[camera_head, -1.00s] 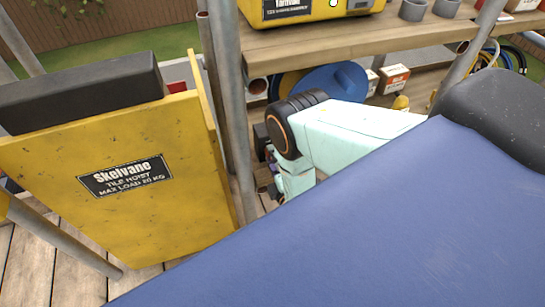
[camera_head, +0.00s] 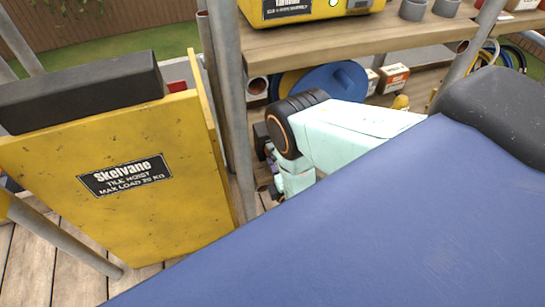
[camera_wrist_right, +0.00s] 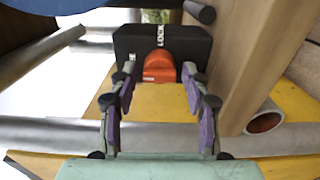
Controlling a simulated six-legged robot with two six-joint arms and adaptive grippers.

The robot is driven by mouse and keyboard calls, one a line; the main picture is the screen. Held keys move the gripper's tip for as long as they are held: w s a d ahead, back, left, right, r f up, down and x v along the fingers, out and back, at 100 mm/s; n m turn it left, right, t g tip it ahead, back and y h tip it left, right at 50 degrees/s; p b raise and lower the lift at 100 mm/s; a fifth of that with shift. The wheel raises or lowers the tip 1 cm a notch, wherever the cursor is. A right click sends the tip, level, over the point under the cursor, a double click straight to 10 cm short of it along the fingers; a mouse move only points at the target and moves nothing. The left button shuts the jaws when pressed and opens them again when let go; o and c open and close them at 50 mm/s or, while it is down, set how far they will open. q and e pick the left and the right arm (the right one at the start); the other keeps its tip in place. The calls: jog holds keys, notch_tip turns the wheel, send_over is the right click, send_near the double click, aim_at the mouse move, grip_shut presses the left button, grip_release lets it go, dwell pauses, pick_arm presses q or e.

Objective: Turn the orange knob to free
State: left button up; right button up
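The orange knob (camera_wrist_right: 159,66) sits on the face of a black block in the right wrist view. White lettering reading LOCK stands just above the knob; other lettering left of it is partly hidden by a finger. My right gripper (camera_wrist_right: 160,84) is open, with purple-padded fingers on the left and right of the knob's near end. I cannot tell whether they touch it. In the head view the right gripper (camera_head: 269,157) is small and partly hidden behind its arm, and the knob is hidden there. My left gripper is in neither view.
A yellow tile hoist panel (camera_head: 125,190) with a black pad stands at left. A grey scaffold pole (camera_head: 232,110) rises beside my right arm. A wooden shelf (camera_head: 330,40) lies behind it. In the wrist view a wooden post (camera_wrist_right: 250,70) stands close right of the gripper.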

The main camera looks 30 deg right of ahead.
dwell(0.3)
jog(key=v, duration=0.7)
jog(key=shift+s+a, duration=0.1)
jog(key=shift+s, duration=0.15)
